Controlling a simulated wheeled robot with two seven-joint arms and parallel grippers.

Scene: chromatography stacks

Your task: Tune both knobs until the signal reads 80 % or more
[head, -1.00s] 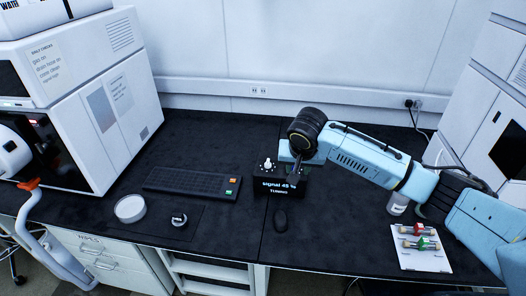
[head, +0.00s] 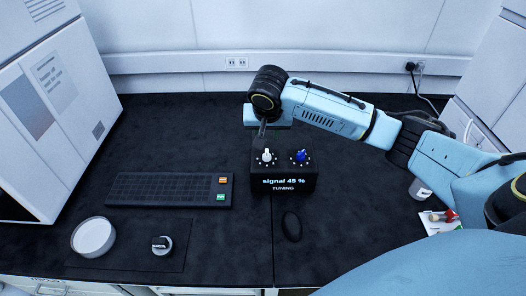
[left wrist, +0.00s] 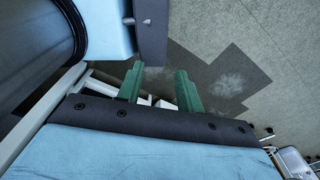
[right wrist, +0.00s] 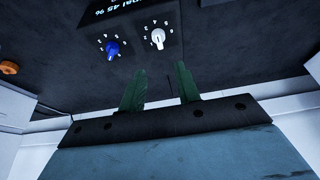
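The black tuning box (head: 285,180) stands on the bench, its display reading "signal 45 %" above the word TUNING. Its white knob (head: 267,156) is on the left and its blue knob (head: 300,156) on the right, both uncovered. My right gripper (head: 262,134) is just behind the white knob. In the right wrist view, its two green fingers (right wrist: 160,75) are apart and empty, with the white knob (right wrist: 158,38) ahead of the gap and the blue knob (right wrist: 112,50) to the left. My left gripper (left wrist: 158,70) is open and empty above the floor.
A keyboard (head: 170,189) lies left of the box and a mouse (head: 291,226) in front of it. A white round dish (head: 93,237) and a small dark-and-metal item (head: 161,245) are at front left. A jar (head: 420,189) stands at right. The bench behind the box is clear.

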